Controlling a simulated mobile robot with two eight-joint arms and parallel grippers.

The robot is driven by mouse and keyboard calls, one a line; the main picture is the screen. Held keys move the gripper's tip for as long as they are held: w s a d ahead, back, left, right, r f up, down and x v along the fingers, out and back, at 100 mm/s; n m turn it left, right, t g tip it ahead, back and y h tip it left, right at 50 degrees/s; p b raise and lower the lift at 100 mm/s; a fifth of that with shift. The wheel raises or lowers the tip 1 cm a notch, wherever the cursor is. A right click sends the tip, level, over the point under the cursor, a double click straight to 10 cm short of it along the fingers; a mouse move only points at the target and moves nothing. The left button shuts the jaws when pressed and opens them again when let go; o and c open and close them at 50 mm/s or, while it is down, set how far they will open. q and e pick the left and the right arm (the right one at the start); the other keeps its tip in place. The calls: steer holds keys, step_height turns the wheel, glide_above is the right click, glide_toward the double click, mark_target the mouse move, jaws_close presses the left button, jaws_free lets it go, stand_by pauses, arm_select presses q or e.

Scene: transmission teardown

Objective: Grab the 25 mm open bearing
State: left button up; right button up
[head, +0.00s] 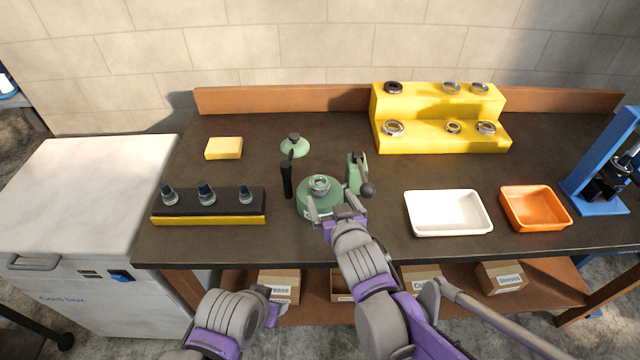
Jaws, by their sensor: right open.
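Several ring-shaped bearings sit on a yellow two-step rack. The upper step holds a dark one (393,88) and two lighter ones; the lower step holds a larger ring (393,128), a small one (453,127) and another (486,128). Another metal ring (320,184) sits on top of a round green fixture (318,203). I cannot read sizes, so I cannot tell which is the 25 mm open bearing. My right gripper (328,212) is open at the fixture's front, fingers beside the ring. My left gripper (270,301) is low, before the bench; its jaws are unclear.
The yellow rack (440,140) stands at the back. A white tray (447,213), an orange tray (535,209) and a blue press (605,185) are on the right. A green lever tool (356,173) stands close beside the fixture. A black-yellow holder (208,219) is left.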

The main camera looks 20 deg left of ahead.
mark_target(319, 179)
steer(key=x, duration=0.7)
steer(key=shift+w+a, duration=0.15)
steer(key=shift+a, duration=0.25)
jaws_close()
